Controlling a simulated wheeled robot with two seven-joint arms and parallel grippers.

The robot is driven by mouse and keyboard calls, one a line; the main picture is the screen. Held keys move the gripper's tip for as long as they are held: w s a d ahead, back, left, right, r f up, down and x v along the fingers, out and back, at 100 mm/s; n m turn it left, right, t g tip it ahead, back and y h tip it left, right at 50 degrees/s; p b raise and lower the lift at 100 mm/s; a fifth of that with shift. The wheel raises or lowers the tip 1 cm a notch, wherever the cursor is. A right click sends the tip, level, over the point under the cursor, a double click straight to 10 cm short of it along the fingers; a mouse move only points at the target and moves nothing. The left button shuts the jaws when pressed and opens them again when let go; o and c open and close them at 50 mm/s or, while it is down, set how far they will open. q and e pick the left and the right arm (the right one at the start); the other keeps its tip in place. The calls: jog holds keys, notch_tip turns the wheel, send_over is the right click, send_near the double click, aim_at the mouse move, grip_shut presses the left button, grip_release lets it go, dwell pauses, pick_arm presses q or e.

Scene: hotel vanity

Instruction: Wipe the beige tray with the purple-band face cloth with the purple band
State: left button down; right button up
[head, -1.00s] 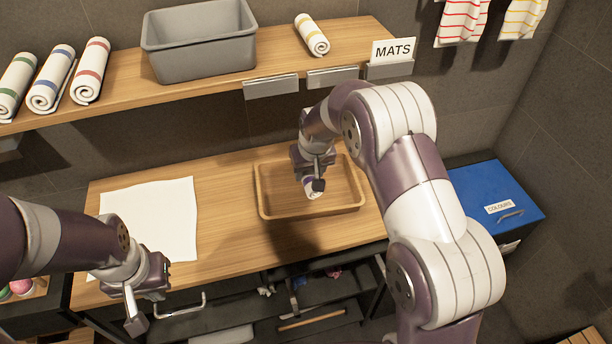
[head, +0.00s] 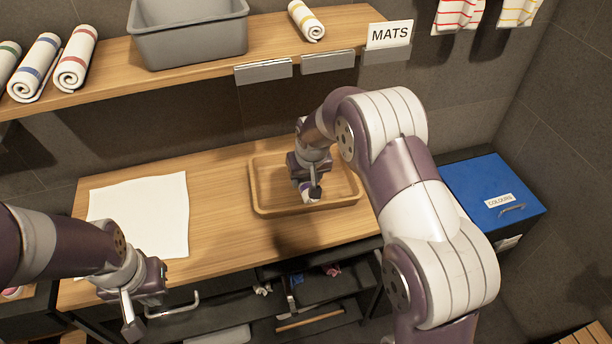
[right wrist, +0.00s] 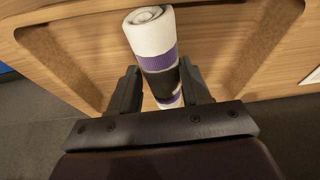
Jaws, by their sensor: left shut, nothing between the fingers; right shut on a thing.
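The beige tray (head: 262,208) sits on the wooden counter, and its floor and walls also show in the right wrist view (right wrist: 82,62). My right gripper (head: 312,193) is over the tray, shut on the rolled purple-band face cloth (right wrist: 152,38). The cloth is white with purple bands. In the head view the cloth (head: 304,186) is mostly hidden by the gripper, low inside the tray; I cannot tell whether it touches the tray floor. My left gripper (head: 130,315) is shut and empty at the counter's front left edge.
A white mat (head: 140,212) lies flat on the counter's left. The shelf above holds a grey bin (head: 190,35), a yellow-banded roll (head: 306,20) and several rolled cloths at left. A blue box (head: 490,190) labelled COLOURS stands at right. Bare counter lies between mat and tray.

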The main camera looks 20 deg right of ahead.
jog(key=shift+f+b, duration=0.65)
jog(key=shift+f, duration=0.45)
